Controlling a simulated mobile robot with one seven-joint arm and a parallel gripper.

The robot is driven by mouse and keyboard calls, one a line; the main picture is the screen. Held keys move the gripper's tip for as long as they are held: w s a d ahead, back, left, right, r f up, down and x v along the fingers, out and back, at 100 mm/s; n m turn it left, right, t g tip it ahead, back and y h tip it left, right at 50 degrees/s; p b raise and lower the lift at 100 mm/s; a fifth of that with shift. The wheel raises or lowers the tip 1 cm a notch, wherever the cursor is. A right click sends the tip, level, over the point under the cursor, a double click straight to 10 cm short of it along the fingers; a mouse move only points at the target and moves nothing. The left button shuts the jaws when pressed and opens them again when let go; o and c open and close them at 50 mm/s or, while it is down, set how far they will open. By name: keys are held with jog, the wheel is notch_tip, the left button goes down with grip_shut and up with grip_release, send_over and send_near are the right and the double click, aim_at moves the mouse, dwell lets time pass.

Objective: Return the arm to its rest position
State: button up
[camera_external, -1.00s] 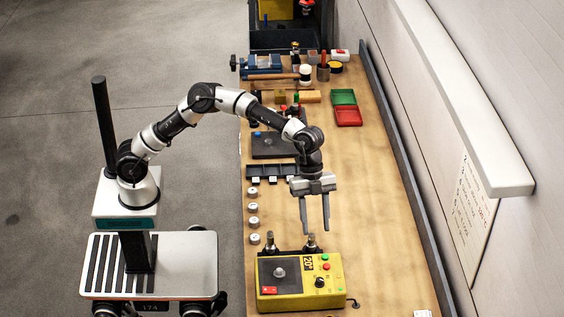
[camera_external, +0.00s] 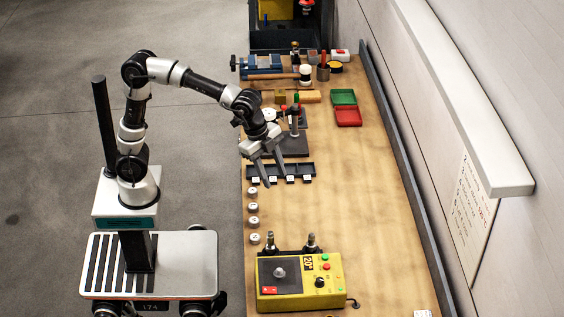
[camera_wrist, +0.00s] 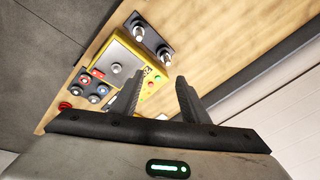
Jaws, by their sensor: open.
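My gripper (camera_external: 275,182) is open and empty in the external view. It hangs tilted over the left edge of the workbench, above the dark slotted rack (camera_external: 306,169). My arm bends up and back toward its column on the left. In the wrist view my gripper's two dark fingers (camera_wrist: 160,98) stand apart with nothing between them. Beyond them the wrist view shows the yellow control box (camera_wrist: 100,62), which also stands at the near end of the bench in the external view (camera_external: 330,291).
The wooden bench (camera_external: 375,200) is clear along its middle and right. Several white round pieces (camera_external: 253,207) line its left edge. A blue vise (camera_external: 264,65), a green tray (camera_external: 343,97) and a red tray (camera_external: 348,117) are farther back. A wall shelf (camera_external: 470,120) overhangs the right side.

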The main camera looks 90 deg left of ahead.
jog(key=s+a+n+t, duration=0.1)
jog(key=s+a+n, duration=0.4)
jog(key=s+a, duration=0.3)
jog(key=s+a+f+n+t, duration=0.1)
jog(key=s+a+n, duration=0.4)
jog(key=s, duration=0.8)
jog(key=a, duration=0.3)
jog(key=shift+a+y, duration=0.15)
jog(key=shift+y, duration=0.15)
jog(key=shift+s, duration=0.1)
